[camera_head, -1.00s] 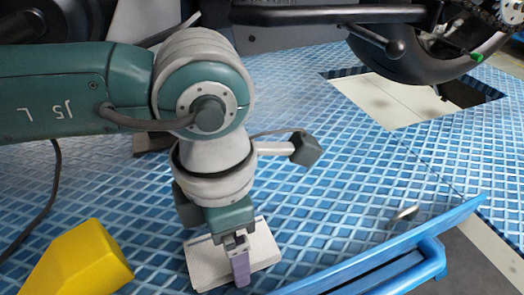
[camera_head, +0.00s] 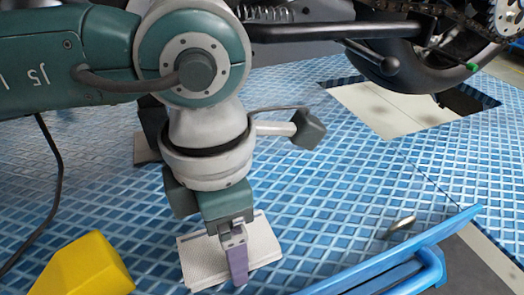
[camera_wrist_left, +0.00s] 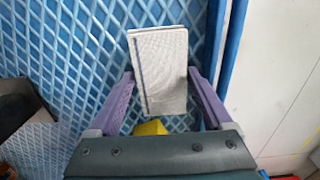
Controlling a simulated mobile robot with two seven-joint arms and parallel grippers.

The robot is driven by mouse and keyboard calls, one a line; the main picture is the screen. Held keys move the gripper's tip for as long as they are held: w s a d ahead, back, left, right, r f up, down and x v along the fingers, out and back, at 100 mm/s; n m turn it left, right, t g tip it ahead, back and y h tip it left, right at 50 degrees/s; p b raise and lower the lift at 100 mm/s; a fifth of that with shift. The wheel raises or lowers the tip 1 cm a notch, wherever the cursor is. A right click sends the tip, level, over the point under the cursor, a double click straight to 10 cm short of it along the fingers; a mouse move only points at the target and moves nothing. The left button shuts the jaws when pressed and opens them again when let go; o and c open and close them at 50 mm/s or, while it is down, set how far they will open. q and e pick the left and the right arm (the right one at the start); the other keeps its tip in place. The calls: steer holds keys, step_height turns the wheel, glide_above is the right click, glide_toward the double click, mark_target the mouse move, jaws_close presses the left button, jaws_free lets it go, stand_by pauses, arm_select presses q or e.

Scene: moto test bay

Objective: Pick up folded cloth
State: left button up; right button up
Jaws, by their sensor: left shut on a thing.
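The folded cloth (camera_head: 265,243) is a pale grey-white, flat, layered rectangle. My left gripper (camera_head: 237,268) points down over it in the head view, one purple finger in front of the cloth's near edge. In the left wrist view the cloth (camera_wrist_left: 158,70) sits between the two purple fingers, and the gripper is shut on it. The cloth appears a little above the blue patterned surface; the gap under it is hard to see. My right gripper is not in view.
A yellow block (camera_head: 78,268) lies at the lower left on the blue patterned surface (camera_head: 330,190). A blue raised edge (camera_head: 405,252) runs along the front right, with a small metal part (camera_head: 400,226) behind it. A motorcycle wheel (camera_head: 425,65) stands at the back right.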

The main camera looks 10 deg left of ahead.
arm_select(q)
step_height(320, 180, up, 16)
steer(key=p, duration=0.2)
